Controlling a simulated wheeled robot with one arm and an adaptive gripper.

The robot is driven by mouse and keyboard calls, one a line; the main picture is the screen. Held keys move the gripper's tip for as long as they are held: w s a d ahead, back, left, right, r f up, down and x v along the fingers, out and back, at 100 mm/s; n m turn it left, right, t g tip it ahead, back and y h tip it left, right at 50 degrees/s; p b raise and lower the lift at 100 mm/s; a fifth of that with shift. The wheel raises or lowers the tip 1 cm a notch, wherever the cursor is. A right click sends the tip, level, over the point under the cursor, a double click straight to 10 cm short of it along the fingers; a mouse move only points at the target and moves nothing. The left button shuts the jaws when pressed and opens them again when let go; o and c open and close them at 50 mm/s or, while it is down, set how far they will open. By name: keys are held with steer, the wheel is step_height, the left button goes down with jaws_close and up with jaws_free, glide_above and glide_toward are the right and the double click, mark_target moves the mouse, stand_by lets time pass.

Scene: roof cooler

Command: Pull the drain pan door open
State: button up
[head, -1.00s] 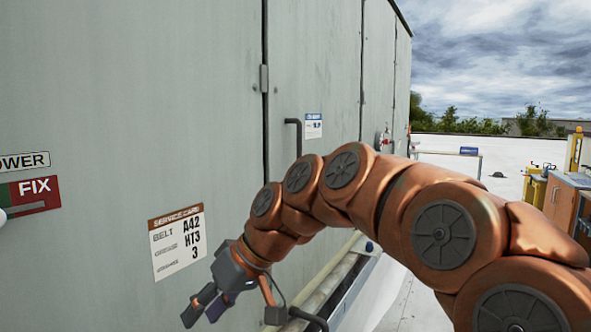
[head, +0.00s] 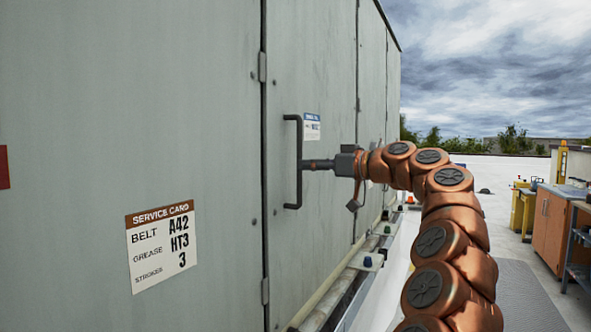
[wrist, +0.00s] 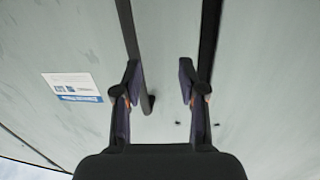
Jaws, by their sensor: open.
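A grey cabinet door (head: 335,190) carries a black vertical bar handle (head: 299,195) and a small blue-topped label (head: 312,127), whose text is too small to read. My gripper (head: 307,164) is at about the handle's mid-height, with its tips at the bar. In the wrist view my gripper (wrist: 159,75) has its two fingers apart. The handle (wrist: 136,50) runs by the left fingertip there, and its end shows between the fingers. I cannot tell whether a finger touches it. The door lies flush with the panel beside it.
A dark seam (head: 264,150) with hinges runs left of the handle. A service card (head: 161,246) is on the left panel. A ledge with pipes (head: 345,290) runs along the cabinet's foot. A wooden workbench (head: 555,225) stands at right, and open roof floor lies between.

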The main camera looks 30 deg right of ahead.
steer(key=w+p, duration=0.1)
steer(key=w, duration=0.6)
steer(key=shift+d+r+t+h+p, duration=0.2)
steer(key=shift+d+t+h+p, duration=0.1)
steer(key=shift+t, duration=0.1)
jaws_close()
stand_by(0.3)
stand_by(0.4)
